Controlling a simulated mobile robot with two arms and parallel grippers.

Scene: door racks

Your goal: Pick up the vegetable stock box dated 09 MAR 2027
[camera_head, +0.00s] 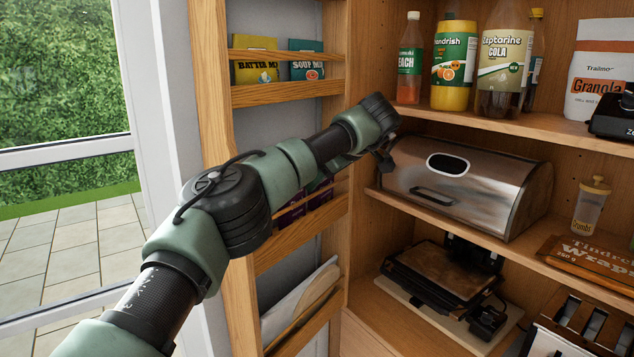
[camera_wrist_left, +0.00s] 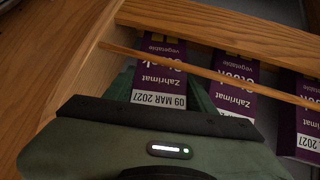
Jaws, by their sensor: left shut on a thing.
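The purple vegetable stock box (camera_wrist_left: 160,82) with a white label reading "09 MAR 2027" stands in a wooden door rack in the left wrist view, its print upside down. My left gripper (camera_wrist_left: 162,95) is shut on it, a green finger at each side. A thin wooden rail crosses in front of the box. In the head view my left arm reaches to the door rack and hides most of the gripper (camera_head: 322,180). My right gripper is not in view.
A second Zahrimat stock box (camera_wrist_left: 235,90) stands close to the right, its date hidden. Another (camera_wrist_left: 308,120) shows "2027". The rack's side wall (camera_wrist_left: 75,65) is close on the left. A steel bread bin (camera_head: 460,185) stands on the cupboard shelf beside my wrist.

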